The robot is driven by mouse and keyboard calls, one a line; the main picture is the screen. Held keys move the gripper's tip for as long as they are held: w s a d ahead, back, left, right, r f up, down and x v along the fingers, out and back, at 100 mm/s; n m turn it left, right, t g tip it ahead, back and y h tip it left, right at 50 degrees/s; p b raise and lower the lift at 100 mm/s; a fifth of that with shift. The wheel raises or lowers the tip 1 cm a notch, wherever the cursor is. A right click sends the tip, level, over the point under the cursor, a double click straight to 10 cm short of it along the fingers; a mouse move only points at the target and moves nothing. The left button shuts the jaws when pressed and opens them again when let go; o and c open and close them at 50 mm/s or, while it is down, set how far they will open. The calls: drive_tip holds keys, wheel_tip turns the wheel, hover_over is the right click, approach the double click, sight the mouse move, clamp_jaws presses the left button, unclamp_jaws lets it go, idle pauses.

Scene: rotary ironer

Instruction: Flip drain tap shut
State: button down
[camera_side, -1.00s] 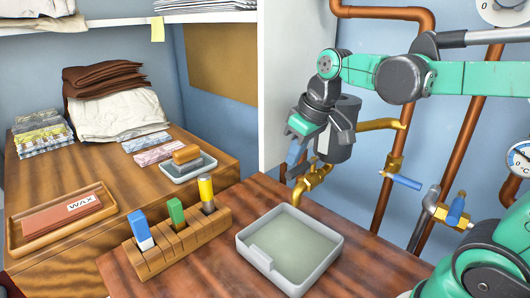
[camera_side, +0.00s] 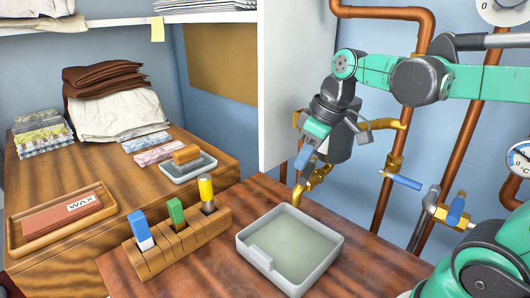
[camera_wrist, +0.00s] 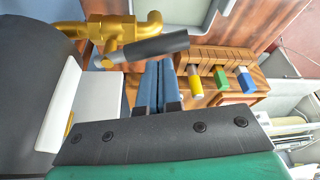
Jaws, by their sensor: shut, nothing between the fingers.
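The brass drain tap (camera_side: 318,178) has its spout pointing down near the back of the grey tray (camera_side: 330,255). It also shows at the top left of the wrist view (camera_wrist: 120,28). Its dark grey lever (camera_wrist: 157,47) sticks out sideways to the right there; in the side view my gripper hides the lever. My gripper (camera_side: 301,165) is shut and empty, its blue fingers pointing down at the tap. In the wrist view the closed fingertips (camera_wrist: 160,64) lie just below the lever in the picture; I cannot tell whether they touch it.
Copper pipes with blue-handled valves (camera_side: 402,181) stand to the right. A white panel (camera_side: 290,70) is close behind and left of my gripper. A wooden block holder (camera_side: 180,243) with blue, green and yellow pieces stands left of the tray.

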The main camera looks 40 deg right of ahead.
drive_tip(key=shift+s+d, duration=0.3)
drive_tip(key=shift+s, duration=0.25)
drive_tip(key=shift+s+d, duration=0.25)
drive_tip(key=shift+s, duration=0.25)
drive_tip(key=shift+s+d, duration=0.55)
drive_tip(key=shift+d, duration=0.15)
drive_tip(key=shift+s+d, duration=0.1)
drive_tip(key=shift+d, duration=0.1)
